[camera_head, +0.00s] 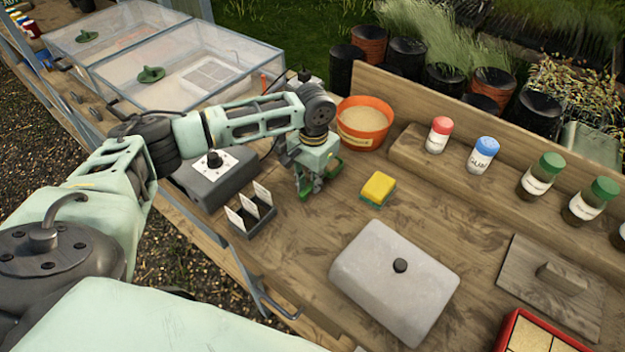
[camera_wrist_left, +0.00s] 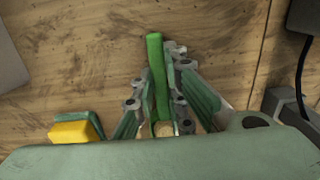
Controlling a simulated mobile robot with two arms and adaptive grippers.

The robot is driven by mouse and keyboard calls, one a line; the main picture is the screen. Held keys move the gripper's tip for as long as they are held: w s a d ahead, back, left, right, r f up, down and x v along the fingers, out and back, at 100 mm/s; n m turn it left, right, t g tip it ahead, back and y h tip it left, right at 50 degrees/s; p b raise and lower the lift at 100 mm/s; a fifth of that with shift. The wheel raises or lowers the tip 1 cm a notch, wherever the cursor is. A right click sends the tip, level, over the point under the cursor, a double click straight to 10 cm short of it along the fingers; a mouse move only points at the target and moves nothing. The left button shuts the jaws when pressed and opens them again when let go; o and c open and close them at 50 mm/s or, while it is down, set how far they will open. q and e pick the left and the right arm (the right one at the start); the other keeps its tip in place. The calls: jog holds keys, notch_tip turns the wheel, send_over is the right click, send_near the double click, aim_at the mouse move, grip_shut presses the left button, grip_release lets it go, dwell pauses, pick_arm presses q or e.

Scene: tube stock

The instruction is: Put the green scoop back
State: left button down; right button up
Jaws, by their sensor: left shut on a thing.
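My left gripper (camera_head: 312,184) is low over the wooden bench, in front of the orange tub. It is shut on the green scoop. In the left wrist view, the scoop's straight green handle (camera_wrist_left: 156,62) lies between the fingers (camera_wrist_left: 160,98) and points away from the palm. A little sand-coloured patch shows at its near end, mostly hidden by the gripper body. In the head view the gripper hides most of the scoop. My right gripper is not in view.
A yellow and green sponge (camera_head: 378,187) lies right of the gripper. A black holder with white cards (camera_head: 250,214) and a grey box (camera_head: 215,181) stand left. A grey lidded case (camera_head: 392,290) is in front. Capped jars (camera_head: 439,137) line the back ledge. Clear bins stand behind left.

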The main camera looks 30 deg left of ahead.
pick_arm(q)
jog(key=shift+f, duration=0.1)
jog(key=c, duration=1.8)
grip_release()
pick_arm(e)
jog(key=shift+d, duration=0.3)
pick_arm(q)
notch_tip(320, 180, up, 12)
jog(key=b, duration=0.2)
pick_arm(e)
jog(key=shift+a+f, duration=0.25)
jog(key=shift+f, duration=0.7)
pick_arm(q)
jog(key=shift+d, duration=0.1)
